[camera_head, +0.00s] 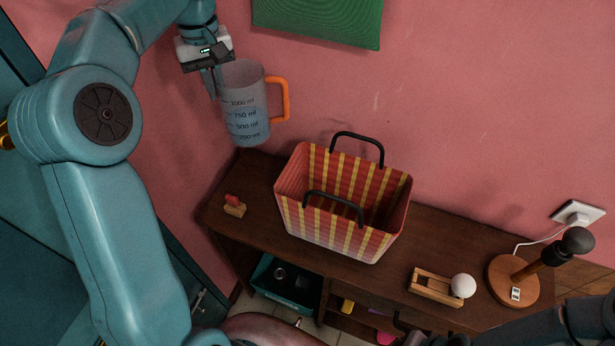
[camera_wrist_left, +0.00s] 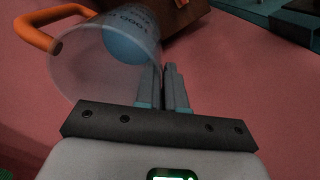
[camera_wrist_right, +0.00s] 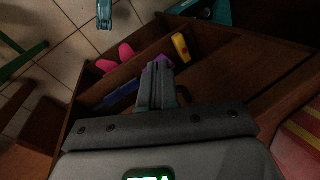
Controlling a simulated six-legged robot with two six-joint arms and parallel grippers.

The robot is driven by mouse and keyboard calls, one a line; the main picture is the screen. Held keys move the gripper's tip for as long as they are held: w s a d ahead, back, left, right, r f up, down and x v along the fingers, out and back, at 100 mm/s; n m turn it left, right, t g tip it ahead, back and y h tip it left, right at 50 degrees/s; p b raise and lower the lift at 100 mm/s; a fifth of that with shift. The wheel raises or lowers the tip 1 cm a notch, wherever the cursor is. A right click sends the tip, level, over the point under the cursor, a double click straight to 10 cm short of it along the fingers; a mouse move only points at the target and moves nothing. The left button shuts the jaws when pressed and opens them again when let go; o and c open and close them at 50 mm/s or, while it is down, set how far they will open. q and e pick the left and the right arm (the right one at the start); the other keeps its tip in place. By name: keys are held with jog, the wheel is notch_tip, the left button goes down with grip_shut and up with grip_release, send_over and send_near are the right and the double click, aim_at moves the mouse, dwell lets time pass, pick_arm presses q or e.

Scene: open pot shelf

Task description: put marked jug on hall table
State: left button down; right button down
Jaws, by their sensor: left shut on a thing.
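The marked jug (camera_head: 246,104) is clear, with volume marks, an orange handle and a bluish lower part. It hangs upright in the air near the pink wall, above the left back of the hall table (camera_head: 450,248). My left gripper (camera_head: 214,84) is shut on the jug's wall at the side away from the handle. In the left wrist view the jug (camera_wrist_left: 92,62) lies left of the fingers (camera_wrist_left: 168,84). My right gripper (camera_wrist_right: 157,84) looks shut and empty, with its fingers together over the table's lower shelves.
On the table stand a striped basket (camera_head: 340,205) with black handles, a small red-topped block (camera_head: 234,205), a wooden holder with a white ball (camera_head: 463,286), and a lamp-like stand (camera_head: 514,281). Bare wood shows left of the basket. A teal bin (camera_head: 287,284) sits below.

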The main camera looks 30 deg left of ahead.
pick_arm(q)
notch_tip(320, 180, down, 20)
jog(key=shift+s, duration=0.2)
dwell(0.4)
jog(key=c, duration=1.7)
grip_release()
jog(key=shift+w+f, duration=0.1)
jog(key=shift+f, duration=0.1)
jog(key=o, duration=0.5)
jog(key=shift+c, duration=0.2)
jog(key=shift+r, duration=0.1)
